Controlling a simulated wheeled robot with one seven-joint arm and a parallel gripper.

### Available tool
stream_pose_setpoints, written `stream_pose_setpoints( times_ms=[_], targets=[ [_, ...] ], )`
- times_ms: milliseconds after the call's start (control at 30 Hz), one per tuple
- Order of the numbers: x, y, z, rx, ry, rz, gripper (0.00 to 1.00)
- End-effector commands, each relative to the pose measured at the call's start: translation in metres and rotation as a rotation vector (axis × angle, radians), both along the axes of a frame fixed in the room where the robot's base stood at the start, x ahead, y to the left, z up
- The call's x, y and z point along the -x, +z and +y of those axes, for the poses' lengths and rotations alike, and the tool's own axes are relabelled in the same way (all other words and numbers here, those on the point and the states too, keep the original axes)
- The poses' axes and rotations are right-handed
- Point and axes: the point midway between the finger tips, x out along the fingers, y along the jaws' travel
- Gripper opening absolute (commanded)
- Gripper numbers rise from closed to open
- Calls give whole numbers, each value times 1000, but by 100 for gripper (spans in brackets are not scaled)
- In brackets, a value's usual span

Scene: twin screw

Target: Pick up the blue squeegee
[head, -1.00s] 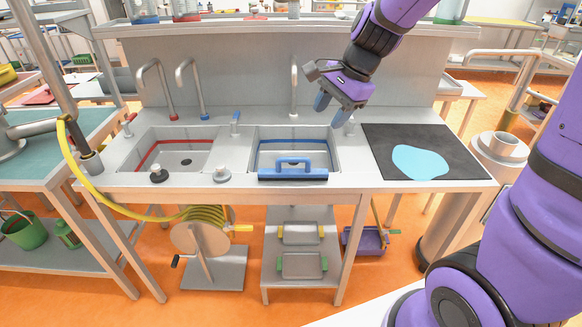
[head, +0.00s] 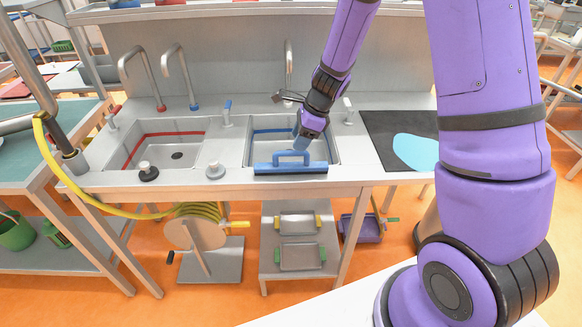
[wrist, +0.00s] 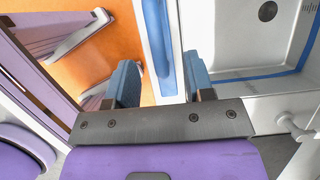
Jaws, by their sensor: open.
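The blue squeegee (head: 290,168) lies along the front edge of the right sink, its looped handle standing up. In the wrist view part of the squeegee (wrist: 160,40) runs lengthwise just ahead of the fingers. My gripper (head: 301,138) is over the right sink, close behind the squeegee's handle. In the wrist view my gripper (wrist: 160,85) has its two blue fingers spread apart, with the squeegee's line lying between them. Nothing is held. The exact gap between fingertips and handle is hard to tell.
The right sink (head: 325,145) has a blue line inside, and the left sink (head: 128,150) a red one. Taps (head: 196,108) stand behind. A dark mat (head: 385,130) with a light blue patch lies right.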

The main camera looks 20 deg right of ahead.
Motion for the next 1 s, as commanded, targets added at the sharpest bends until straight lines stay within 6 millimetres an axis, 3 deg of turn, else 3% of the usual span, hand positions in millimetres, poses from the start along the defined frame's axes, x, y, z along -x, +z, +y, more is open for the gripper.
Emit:
stream_pose_setpoints(
  times_ms=[233,500,867,1000],
  targets=[
    [-1,-16,7,0,1,2,48],
    [-4,-48,22,0,2,1,48],
    [-5,-55,25,0,2,-1,48],
    [-5,-55,25,0,2,-1,16]
  ],
)
